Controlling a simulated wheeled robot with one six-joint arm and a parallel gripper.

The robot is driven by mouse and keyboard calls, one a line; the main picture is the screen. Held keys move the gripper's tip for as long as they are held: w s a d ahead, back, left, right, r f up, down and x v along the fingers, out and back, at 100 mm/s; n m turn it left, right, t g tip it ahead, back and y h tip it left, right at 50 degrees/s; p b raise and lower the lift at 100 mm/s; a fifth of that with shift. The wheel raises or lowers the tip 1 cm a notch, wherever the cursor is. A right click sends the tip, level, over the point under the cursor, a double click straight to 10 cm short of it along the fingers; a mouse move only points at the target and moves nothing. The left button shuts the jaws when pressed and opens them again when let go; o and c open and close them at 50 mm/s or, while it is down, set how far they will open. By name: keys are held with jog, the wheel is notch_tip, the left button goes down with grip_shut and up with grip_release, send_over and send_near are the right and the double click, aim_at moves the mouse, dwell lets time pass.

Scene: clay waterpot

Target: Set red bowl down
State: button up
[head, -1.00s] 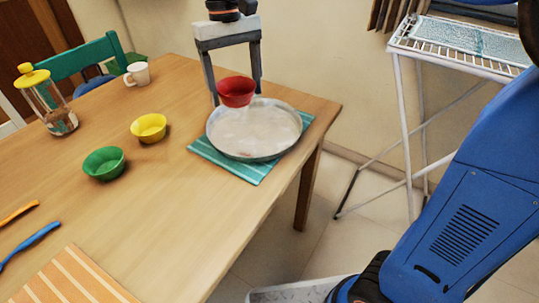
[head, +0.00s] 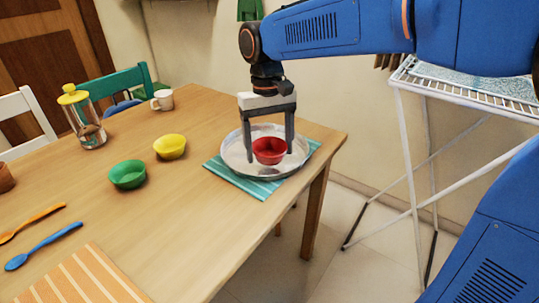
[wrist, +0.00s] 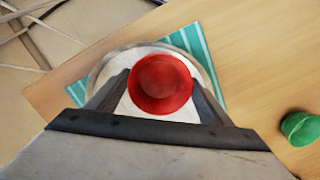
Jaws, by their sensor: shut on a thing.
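The red bowl (head: 269,151) is upright between the fingers of my gripper (head: 269,150), over the round metal tray (head: 235,160). My gripper is shut on the bowl, with one finger at each side. In the wrist view the red bowl (wrist: 160,84) shows between the two dark fingers, with the tray (wrist: 108,68) beneath it. The bowl is low over the tray; I cannot tell whether its base touches the tray. The tray lies on a teal striped mat (head: 258,189) at the table's right end.
A green bowl (head: 127,174) and a yellow bowl (head: 170,147) stand left of the tray. A white mug (head: 162,100), a yellow-lidded jar (head: 84,118), an orange spoon (head: 32,222) and a blue spoon (head: 43,246) are farther left. A drying rack (head: 465,85) stands right of the table.

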aim_at(267, 154)
jog(key=shift+f, duration=1.35)
jog(key=shift+f, duration=0.15)
jog(key=o, duration=1.1)
jog(key=shift+c, duration=0.2)
notch_tip(267, 154, up, 12)
jog(key=w, duration=0.1)
jog(key=s+d+f+m+t+y, duration=0.15)
jog(key=s+d, duration=0.25)
jog(key=d, duration=0.4)
jog(key=s+d+f+t+h, duration=0.1)
jog(key=s+d+f, duration=0.25)
jog(key=d, duration=0.45)
jog(key=s+d+f+m+t, duration=0.2)
jog(key=s+d+f+t, duration=0.1)
jog(key=s+d+f, duration=0.7)
jog(key=shift+s+d+f+t, duration=0.3)
jog(key=shift+s+d+t, duration=0.1)
jog(key=shift+s, duration=0.75)
